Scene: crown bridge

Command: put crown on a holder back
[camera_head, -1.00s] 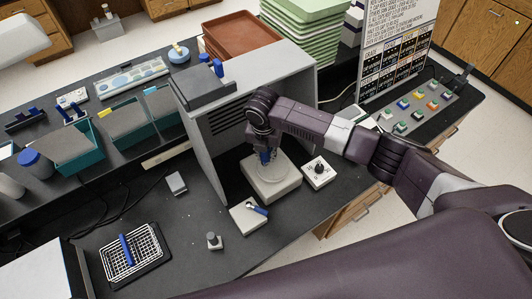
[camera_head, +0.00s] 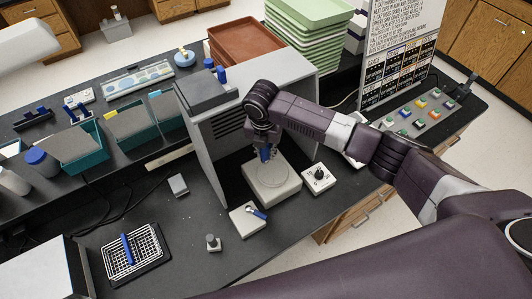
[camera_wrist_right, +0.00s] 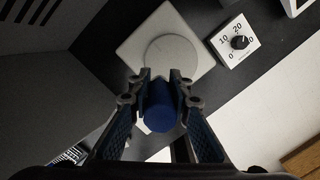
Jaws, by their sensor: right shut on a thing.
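My right gripper (camera_head: 264,152) is over the pale square base with a round disc (camera_head: 285,190), in front of the grey cabinet (camera_head: 205,150). In the right wrist view the gripper (camera_wrist_right: 160,95) is shut on a blue cylindrical piece (camera_wrist_right: 161,108). A small pale tip shows at its far end, over the disc; I cannot tell whether this is the crown. A small pale block (camera_head: 241,222) with a blue-and-white piece (camera_head: 257,212) lies in front of the base. A small grey knobbed stand (camera_head: 213,243) is nearer. My left gripper is not in view.
A dial box (camera_head: 319,179) stands right of the base. A wire rack (camera_head: 120,258) with a blue handle lies at front left. Teal bins (camera_head: 90,160) stand on the left shelf. The dark bench between rack and pale block is mostly clear.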

